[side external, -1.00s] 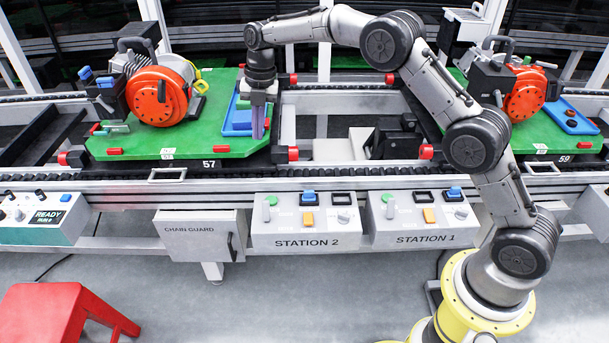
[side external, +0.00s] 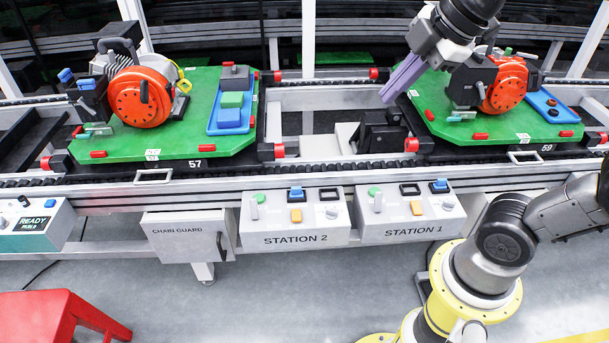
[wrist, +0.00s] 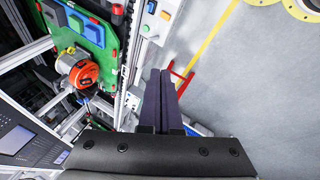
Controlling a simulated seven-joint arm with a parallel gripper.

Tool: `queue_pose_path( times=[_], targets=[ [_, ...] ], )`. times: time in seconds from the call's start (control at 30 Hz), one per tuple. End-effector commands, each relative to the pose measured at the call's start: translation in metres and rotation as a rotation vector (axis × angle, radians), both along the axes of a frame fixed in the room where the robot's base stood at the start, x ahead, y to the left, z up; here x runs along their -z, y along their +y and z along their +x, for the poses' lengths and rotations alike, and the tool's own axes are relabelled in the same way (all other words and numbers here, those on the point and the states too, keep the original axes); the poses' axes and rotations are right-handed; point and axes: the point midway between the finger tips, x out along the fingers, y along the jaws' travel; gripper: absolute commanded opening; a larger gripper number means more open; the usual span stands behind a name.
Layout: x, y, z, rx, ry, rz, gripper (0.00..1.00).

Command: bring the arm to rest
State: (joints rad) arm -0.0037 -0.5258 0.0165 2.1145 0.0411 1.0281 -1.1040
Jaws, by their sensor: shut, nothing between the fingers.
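My gripper (side external: 403,80) is shut and empty. In the side external view it hangs at the upper right, tilted down to the left, in front of the conveyor gap between pallets 57 and 59. Its purple fingers show pressed together in the wrist view (wrist: 160,98). My arm is partly out of the picture at the top and right. Pallet 57 (side external: 185,140) is green and carries an orange-red engine (side external: 138,97) and a blue tray (side external: 212,118) with grey, green and blue blocks. Nothing touches the fingers that I can see.
Pallet 59 (side external: 500,135), with another orange engine (side external: 506,84), lies behind and right of my gripper. Control boxes for Station 2 (side external: 295,217) and Station 1 (side external: 410,208) line the front rail. A red stool (side external: 62,318) stands at lower left. The floor in front is mostly clear.

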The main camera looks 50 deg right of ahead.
Motion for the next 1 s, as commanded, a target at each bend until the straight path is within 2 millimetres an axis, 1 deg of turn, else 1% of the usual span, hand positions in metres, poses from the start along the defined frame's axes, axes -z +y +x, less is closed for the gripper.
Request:
queue_pose_path(
  times=[0.03, 0.1, 0.2, 0.3, 0.4, 0.5, 0.6, 1.0],
  targets=[
    [0.011, -0.002, -0.020, 0.096, -0.010, 0.047, 0.00],
    [0.027, -0.004, -0.041, 0.241, -0.014, 0.121, 0.00],
    [0.053, -0.006, -0.064, 0.446, -0.007, 0.227, 0.00],
    [0.078, -0.007, -0.076, 0.637, 0.023, 0.317, 0.00],
    [0.092, -0.008, -0.080, 0.792, 0.046, 0.388, 0.00],
    [0.091, -0.009, -0.078, 0.896, 0.037, 0.448, 0.00],
    [0.090, -0.009, -0.077, 0.952, 0.035, 0.482, 0.00],
    [0.089, -0.009, -0.077, 0.970, 0.035, 0.493, 0.00]
  ],
)
